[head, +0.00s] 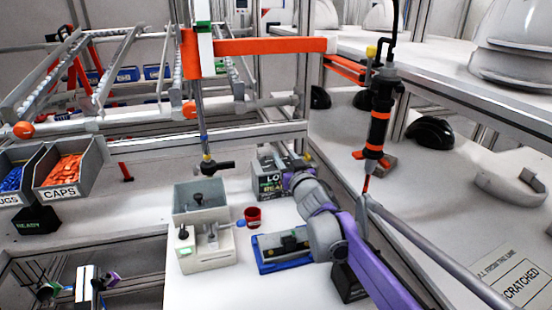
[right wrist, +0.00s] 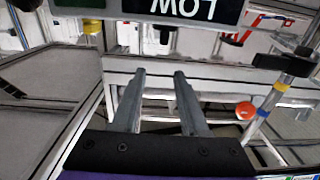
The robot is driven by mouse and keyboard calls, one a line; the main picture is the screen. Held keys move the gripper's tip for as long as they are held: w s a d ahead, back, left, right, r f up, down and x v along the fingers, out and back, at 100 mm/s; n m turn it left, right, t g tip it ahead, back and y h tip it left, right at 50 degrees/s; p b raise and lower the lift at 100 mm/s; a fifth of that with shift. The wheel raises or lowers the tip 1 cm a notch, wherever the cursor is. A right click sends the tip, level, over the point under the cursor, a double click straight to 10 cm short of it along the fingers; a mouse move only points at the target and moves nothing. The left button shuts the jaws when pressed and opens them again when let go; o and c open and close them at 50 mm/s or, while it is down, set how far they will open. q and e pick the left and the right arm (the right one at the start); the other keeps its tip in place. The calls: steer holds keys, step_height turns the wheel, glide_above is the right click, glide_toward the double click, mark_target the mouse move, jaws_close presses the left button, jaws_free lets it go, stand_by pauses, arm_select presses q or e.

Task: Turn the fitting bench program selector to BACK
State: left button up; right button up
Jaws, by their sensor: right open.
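A grey box with a dark display (head: 270,181) stands at the back of the white bench. Its display reads "LO…" and "READY", partly covered by my right gripper (head: 291,181). In the right wrist view a dark panel with the upside-down word "LOW" (right wrist: 190,8) crosses the top edge. There my right gripper (right wrist: 158,75) is open, its two fingers apart with nothing between them, and pointing toward that panel. I cannot make out the selector knob or its setting. My left gripper does not show clearly.
A hanging black and orange tool (head: 378,125) is at right. The caps bin (head: 62,172) is at left.

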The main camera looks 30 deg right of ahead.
steer(key=w+f, duration=0.1)
steer(key=w, duration=0.1)
steer(key=w+d+f, duration=0.1)
steer(key=w, duration=0.2)
steer(key=w+f, duration=0.1)
steer(key=w, duration=0.1)
steer(key=shift+w+d+f, duration=0.2)
steer(key=shift+d+f, duration=0.1)
jaws_close()
